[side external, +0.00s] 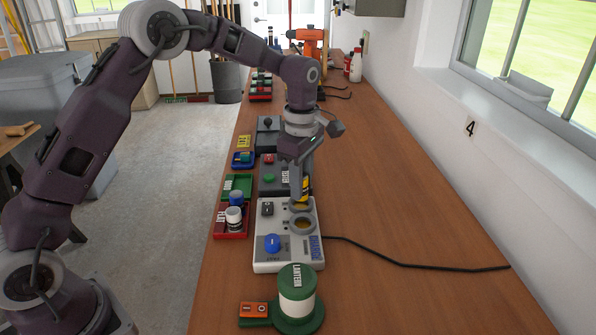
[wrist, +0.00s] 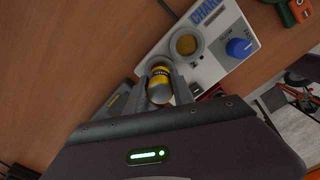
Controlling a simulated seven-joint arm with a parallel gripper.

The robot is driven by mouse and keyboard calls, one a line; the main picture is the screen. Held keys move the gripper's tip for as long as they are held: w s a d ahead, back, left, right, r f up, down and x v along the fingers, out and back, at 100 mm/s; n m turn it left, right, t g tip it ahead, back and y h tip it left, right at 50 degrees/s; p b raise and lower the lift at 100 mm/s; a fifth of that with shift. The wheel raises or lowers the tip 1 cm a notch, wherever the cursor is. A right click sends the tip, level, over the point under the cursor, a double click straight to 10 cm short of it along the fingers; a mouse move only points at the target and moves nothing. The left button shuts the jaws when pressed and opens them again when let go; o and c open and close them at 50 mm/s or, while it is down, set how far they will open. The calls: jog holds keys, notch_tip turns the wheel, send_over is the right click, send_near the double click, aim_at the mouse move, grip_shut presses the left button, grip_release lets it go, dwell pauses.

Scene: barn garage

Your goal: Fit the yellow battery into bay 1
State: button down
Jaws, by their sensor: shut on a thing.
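The yellow battery (side external: 305,188), with a dark band, is upright between the fingers of my gripper (side external: 298,185). It also shows end-on between the fingers in the wrist view (wrist: 160,86). The white charger (side external: 262,262) lies below, with two round bays. The battery is at the far bay (side external: 300,204); the fingers hide part of the contact, so I cannot tell how deep it sits. The near bay (side external: 302,223) looks empty, with a brownish floor, and also shows in the wrist view (wrist: 187,44).
The charger has a blue knob (side external: 272,243) and a black switch (side external: 267,208). A green lantern (side external: 297,309) stands in front. A red tray (side external: 231,222) with blue and white batteries and a grey tester (side external: 270,180) are close by. The bench to the right is clear except for a black cable.

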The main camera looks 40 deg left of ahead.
jog(key=shift+f, duration=0.75)
jog(key=shift+f, duration=0.45)
dwell(0.8)
jog(key=c, duration=1.4)
grip_release()
jog(key=shift+o, duration=0.2)
jog(key=shift+r, duration=5.5)
